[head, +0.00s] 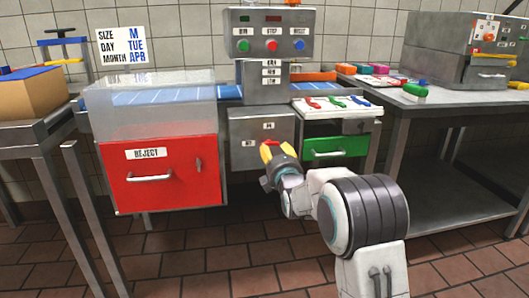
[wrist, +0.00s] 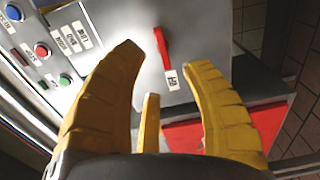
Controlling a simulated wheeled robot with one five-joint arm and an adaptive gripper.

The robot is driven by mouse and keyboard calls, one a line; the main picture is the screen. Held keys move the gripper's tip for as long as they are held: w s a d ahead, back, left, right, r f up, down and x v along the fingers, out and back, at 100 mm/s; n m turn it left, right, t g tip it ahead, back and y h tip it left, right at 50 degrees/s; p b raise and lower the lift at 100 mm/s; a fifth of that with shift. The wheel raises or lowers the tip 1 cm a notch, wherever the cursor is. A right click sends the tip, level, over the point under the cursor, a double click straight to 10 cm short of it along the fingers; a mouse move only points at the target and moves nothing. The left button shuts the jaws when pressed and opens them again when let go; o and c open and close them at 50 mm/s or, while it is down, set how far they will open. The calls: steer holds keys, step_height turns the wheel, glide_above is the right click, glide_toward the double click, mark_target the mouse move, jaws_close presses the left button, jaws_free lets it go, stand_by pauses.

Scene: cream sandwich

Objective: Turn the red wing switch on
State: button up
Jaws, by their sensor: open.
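The red wing switch (wrist: 162,48) is on the face of a grey box (wrist: 195,25) in the wrist view. Its lever lies long and narrow, one end near a small white label too blurred to read surely. My gripper (wrist: 168,62) is open, its yellow fingers spread to either side of the switch in the picture, with nothing between them. I cannot tell whether they touch it. In the head view my gripper (head: 274,151) is in front of the lower grey box (head: 250,122) and mostly hides the switch.
Above is a control panel (head: 271,32) with green, red and blue buttons. A red REJECT drawer (head: 160,175) is left of my gripper. A green drawer (head: 325,148) and a tray of coloured tools (head: 335,107) are close on the right. Tiled floor (head: 215,262) is open in front.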

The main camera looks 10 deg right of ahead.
mark_target(271, 144)
steer(key=shift+w+b, duration=0.45)
steer(key=shift+w, duration=3.05)
steer(key=shift+o, duration=0.4)
jaws_close()
